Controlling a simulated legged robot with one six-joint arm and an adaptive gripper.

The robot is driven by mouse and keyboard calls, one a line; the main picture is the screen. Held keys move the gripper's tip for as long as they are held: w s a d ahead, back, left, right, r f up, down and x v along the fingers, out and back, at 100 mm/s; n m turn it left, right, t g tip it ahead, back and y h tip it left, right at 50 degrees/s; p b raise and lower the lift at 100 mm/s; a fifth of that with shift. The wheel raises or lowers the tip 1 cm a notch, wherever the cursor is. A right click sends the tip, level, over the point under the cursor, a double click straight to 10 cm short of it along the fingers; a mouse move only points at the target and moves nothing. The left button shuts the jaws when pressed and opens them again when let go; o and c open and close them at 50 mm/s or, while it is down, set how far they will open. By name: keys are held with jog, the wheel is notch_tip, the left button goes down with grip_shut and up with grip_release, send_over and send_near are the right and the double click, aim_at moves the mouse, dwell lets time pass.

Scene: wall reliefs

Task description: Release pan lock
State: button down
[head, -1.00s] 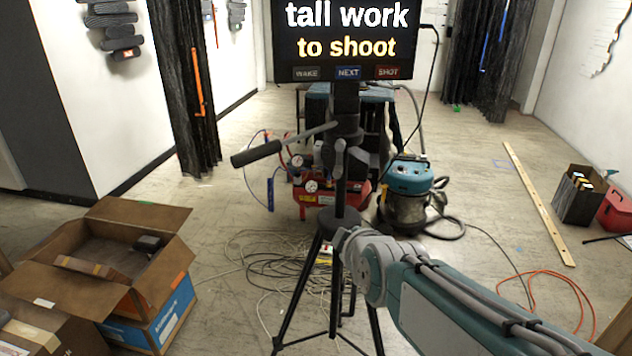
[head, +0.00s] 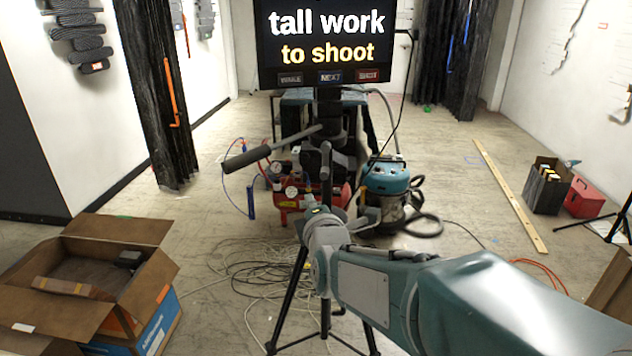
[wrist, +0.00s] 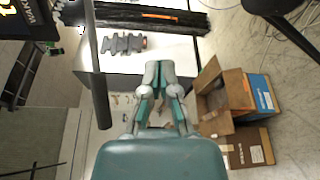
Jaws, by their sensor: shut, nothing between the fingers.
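A black tripod (head: 329,120) stands in the middle of the head view, carrying a screen (head: 327,45) that reads "tall work to shoot". Its pan handle (head: 250,156) sticks out to the left, with a dark grip. A small upright grey lever (head: 326,160) shows on the tripod head; I cannot tell whether it is the pan lock. My gripper (wrist: 160,70) is shut and empty in the wrist view. The pan handle's dark grip (wrist: 103,100) lies to its left there, apart from the fingers in the picture. In the head view my arm's end overlaps the tripod and the fingers cannot be made out.
An open cardboard box (head: 100,260) stands at the left. A red compressor (head: 300,195) and a teal vacuum (head: 388,185) stand behind the tripod, with loose cables (head: 250,270) on the floor. A wooden plank (head: 508,195) lies at the right.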

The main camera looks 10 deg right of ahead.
aim_at(325, 161)
jog(key=w+d, duration=0.2)
jog(key=w, duration=0.6)
jog(key=shift+w+d, duration=0.15)
jog(key=shift+w, duration=0.2)
jog(key=shift+d, duration=0.1)
